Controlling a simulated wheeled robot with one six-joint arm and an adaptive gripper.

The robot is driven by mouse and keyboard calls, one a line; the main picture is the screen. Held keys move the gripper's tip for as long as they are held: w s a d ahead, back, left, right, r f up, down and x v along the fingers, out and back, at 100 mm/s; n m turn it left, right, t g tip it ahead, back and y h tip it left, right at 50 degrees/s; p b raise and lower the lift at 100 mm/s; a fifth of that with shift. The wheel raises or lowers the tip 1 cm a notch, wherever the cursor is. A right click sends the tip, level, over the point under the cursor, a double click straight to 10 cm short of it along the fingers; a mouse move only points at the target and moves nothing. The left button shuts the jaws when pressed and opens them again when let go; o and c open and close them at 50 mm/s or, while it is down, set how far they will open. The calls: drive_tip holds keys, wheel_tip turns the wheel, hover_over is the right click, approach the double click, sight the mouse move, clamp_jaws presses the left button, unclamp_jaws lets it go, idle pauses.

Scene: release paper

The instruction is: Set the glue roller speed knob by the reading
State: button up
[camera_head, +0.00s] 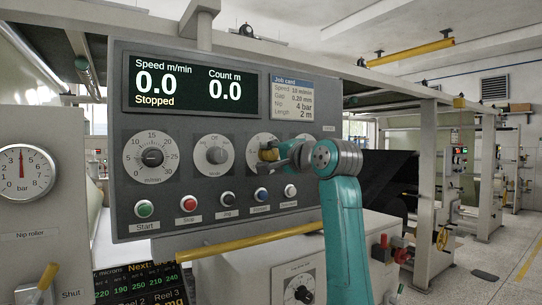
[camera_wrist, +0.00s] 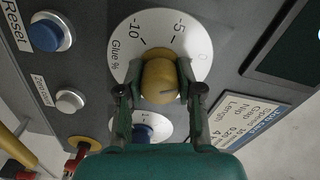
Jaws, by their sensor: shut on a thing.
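The yellow glue knob (camera_head: 269,154) sits on the grey control panel, on a round white dial marked "Glue %" (camera_wrist: 122,62) in the wrist view. That dial shows -10, -5 and a faint 0. My gripper (camera_head: 281,154) reaches in from the right and is shut on the knob. In the wrist view its fingers (camera_wrist: 159,88) hold both sides of the knob (camera_wrist: 159,76). The knob's pointer setting cannot be told clearly. The display (camera_head: 190,90) reads speed 0.0, count 0.0, "Stopped". The job card (camera_head: 292,96) lists speed, gap, nip 4 bar and length 2 m.
Several buttons, such as green Start (camera_head: 144,208), line the panel below. A yellow rail (camera_head: 235,243) runs beneath. A nip gauge (camera_head: 24,173) stands far left.

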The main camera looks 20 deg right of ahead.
idle(0.4)
drive_tip(key=o, duration=1.2)
drive_tip(key=shift+s, duration=0.1)
drive_tip(key=v, duration=1.1)
drive_tip(key=shift+s+d, duration=0.15)
drive_tip(key=shift+s, duration=0.2)
